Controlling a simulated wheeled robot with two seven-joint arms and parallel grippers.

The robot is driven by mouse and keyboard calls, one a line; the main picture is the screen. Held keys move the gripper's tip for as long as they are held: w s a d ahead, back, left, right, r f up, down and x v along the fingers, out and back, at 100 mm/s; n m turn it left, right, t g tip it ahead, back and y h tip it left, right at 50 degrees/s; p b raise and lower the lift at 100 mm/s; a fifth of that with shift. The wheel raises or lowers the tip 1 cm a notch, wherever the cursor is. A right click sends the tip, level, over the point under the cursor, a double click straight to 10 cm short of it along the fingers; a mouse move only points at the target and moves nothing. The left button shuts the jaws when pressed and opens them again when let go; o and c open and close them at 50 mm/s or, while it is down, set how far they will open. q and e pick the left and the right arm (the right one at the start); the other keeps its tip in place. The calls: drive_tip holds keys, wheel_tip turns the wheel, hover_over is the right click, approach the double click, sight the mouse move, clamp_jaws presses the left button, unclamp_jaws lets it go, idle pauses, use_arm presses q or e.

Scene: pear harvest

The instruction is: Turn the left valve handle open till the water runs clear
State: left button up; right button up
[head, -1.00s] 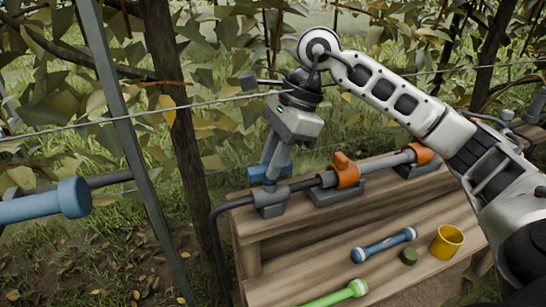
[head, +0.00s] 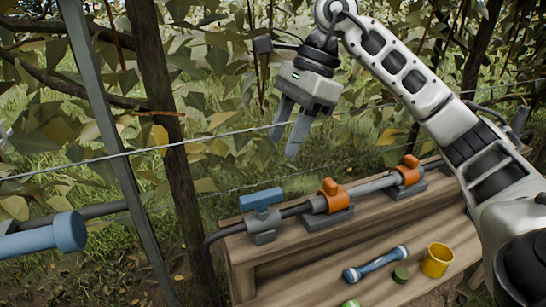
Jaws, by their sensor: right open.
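The leftmost valve on the wooden bench has a blue handle (head: 262,199) on a grey body (head: 263,227). The handle lies roughly along the line of the pipe, sloping slightly up to the right. My right gripper (head: 285,146) hangs above and a little to the right of the handle in the picture, fingers pointing down. Its two grey fingers are apart with nothing between them, and it does not touch the valve. No running water is visible, so its clarity cannot be told. My left gripper is not in view.
Orange fittings (head: 333,192) and (head: 408,171) sit along the grey pipe. A blue dumbbell-shaped part (head: 376,263), a green round piece (head: 401,275) and a yellow cup (head: 437,260) rest on the lower board. A wire (head: 120,155) crosses behind; a post stands at left.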

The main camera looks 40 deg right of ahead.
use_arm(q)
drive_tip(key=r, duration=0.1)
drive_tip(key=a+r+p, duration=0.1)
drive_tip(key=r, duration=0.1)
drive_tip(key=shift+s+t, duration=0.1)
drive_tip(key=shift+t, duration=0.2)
use_arm(e)
drive_tip(key=v, duration=0.5)
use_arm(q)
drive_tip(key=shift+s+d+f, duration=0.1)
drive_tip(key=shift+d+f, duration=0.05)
